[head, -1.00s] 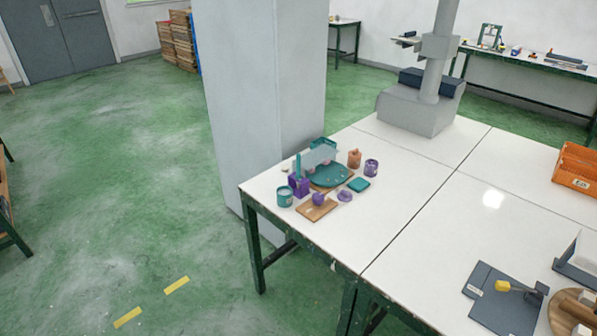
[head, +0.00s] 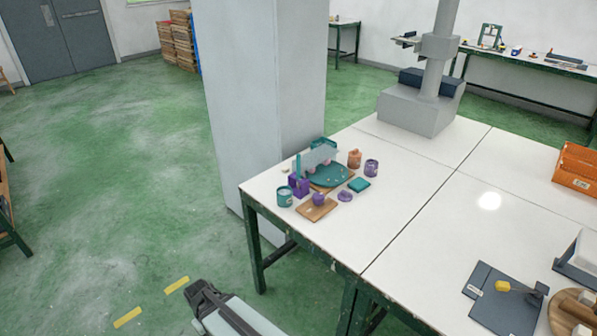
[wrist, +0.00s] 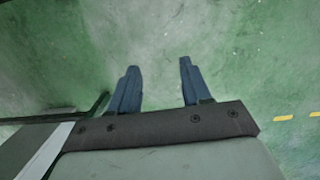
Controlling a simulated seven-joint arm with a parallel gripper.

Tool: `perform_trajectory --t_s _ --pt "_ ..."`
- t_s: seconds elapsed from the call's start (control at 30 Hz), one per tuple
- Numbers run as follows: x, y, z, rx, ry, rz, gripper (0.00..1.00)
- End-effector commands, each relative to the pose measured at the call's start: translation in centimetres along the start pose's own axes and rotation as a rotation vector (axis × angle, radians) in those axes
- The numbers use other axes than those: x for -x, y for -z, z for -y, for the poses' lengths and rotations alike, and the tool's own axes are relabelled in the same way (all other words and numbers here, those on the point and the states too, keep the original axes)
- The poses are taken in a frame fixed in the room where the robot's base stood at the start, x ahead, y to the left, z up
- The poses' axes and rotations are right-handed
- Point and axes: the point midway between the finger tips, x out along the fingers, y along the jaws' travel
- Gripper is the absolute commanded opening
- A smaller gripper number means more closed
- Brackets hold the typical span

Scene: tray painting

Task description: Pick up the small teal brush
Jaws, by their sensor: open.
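A thin upright teal stick (head: 298,166), which looks like the small teal brush, stands at a purple block-shaped holder (head: 299,186) on the left end of the white table. It is too small to make out its bristles. My gripper (head: 192,288) is at the bottom of the head view, over the green floor, left of the table and well apart from the brush. In the wrist view my gripper (wrist: 158,64) has its two blue fingers spread with only floor between them.
A grey pillar (head: 262,90) rises behind.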

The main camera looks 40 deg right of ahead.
Motion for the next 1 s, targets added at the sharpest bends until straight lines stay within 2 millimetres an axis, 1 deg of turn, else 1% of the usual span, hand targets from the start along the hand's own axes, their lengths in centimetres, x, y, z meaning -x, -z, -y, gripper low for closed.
perform_trajectory --t_s 0.03,0.17,0.27,0.37,0.47,0.57,0.6,0.67,0.7,0.73,0.83,0.87,0.9,0.97,1.0 --pt "1.4 1.4 -0.5 0.011 -0.001 -0.025 0.48" --pt "4.6 4.2 -1.9 0.063 -0.005 -0.07 0.48" --pt "7.1 6.2 -3.5 0.116 -0.01 -0.099 0.48" --pt "9.8 8.2 -5.6 0.183 -0.018 -0.124 0.48" --pt "12.6 10.1 -8.2 0.266 -0.028 -0.141 0.48" --pt "15.5 11.7 -11.5 0.361 -0.04 -0.151 0.48" --pt "16.7 12.3 -12.9 0.404 -0.044 -0.154 0.48" --pt "18.6 13.0 -15.3 0.471 -0.052 -0.156 0.48" --pt "19.9 13.4 -17.0 0.518 -0.057 -0.157 0.48" --pt "20.9 13.7 -18.3 0.555 -0.06 -0.157 0.48" --pt "24.2 14.2 -22.8 0.681 -0.072 -0.154 0.48" --pt "25.2 14.2 -24.2 0.718 -0.075 -0.153 0.48" --pt "26.5 14.2 -26.1 0.768 -0.08 -0.152 0.48" --pt "28.6 14.0 -28.8 0.845 -0.085 -0.149 0.48" --pt "30.0 13.8 -30.7 0.895 -0.089 -0.146 0.48"
